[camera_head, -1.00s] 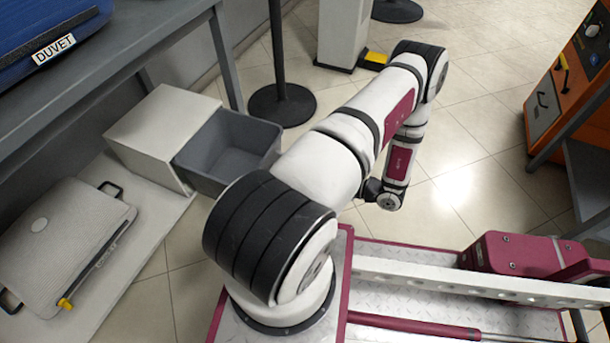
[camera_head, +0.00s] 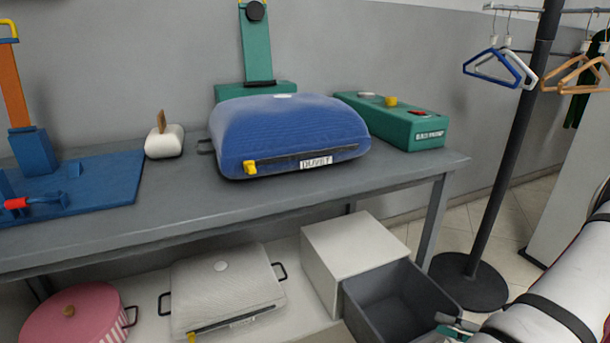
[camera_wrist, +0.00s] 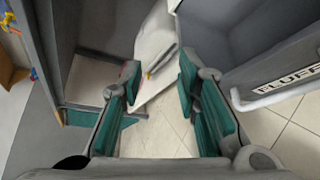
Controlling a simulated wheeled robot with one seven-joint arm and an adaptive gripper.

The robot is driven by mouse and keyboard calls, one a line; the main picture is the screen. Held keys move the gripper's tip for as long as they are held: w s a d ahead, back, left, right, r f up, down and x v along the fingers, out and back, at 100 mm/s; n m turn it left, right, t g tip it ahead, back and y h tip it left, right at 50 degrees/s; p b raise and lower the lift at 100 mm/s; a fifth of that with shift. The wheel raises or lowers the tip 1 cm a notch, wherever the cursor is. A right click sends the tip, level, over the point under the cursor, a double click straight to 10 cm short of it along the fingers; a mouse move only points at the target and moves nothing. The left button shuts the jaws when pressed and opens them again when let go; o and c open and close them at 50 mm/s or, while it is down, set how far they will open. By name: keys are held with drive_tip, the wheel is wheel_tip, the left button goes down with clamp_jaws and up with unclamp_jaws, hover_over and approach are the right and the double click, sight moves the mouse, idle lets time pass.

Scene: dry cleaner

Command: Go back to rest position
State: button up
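My gripper (camera_wrist: 158,82) shows in the wrist view with its two teal-padded fingers spread apart. Nothing is held between them; floor tiles and a pale object behind show through the gap. In the head view a small teal part of my gripper (camera_head: 455,329) shows at the bottom right, at the near edge of the open grey drawer (camera_head: 375,312). The fingertips are mostly hidden there. My white arm (camera_head: 535,325) runs from the lower right corner towards the drawer.
The grey table (camera_head: 205,205) holds a blue duvet bag (camera_head: 285,125), a green box (camera_head: 385,112) and a blue stand (camera_head: 110,190). A white cabinet (camera_head: 345,245), a striped bag (camera_head: 215,290) and a pink container (camera_head: 75,315) sit below. A dark pole (camera_head: 505,150) stands right.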

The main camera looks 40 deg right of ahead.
drive_tip(key=w+a+r+n+g+y, duration=0.3)
drive_tip(key=w+a+r+n+g, duration=0.1)
drive_tip(key=w+a+r+n, duration=0.4)
drive_tip(key=w+a+r+n+g+y, duration=0.4)
drive_tip(key=w+a+r+n, duration=0.15)
drive_tip(key=r+n, duration=0.35)
drive_tip(key=a+r+n+g+h, duration=0.1)
drive_tip(key=a+r+n+g, duration=0.25)
drive_tip(key=a, duration=0.25)
drive_tip(key=a+r+n+g, duration=0.2)
drive_tip(key=a+r+n, duration=0.3)
drive_tip(key=a, duration=0.2)
drive_tip(key=s+a+r+n+g+h, duration=0.35)
drive_tip(key=s+a+n+h, duration=0.25)
drive_tip(key=s+a+n, duration=0.55)
drive_tip(key=s+n+t+h, duration=0.3)
drive_tip(key=s+n+h, duration=0.1)
drive_tip(key=n, duration=0.5)
wheel_tip(320, 180, up, 35)
drive_tip(key=d+t+p, duration=0.1)
drive_tip(key=t+p, duration=0.2)
drive_tip(key=p, duration=2.9)
drive_tip(key=shift+d+r+t, duration=0.15)
drive_tip(key=shift+t, duration=0.15)
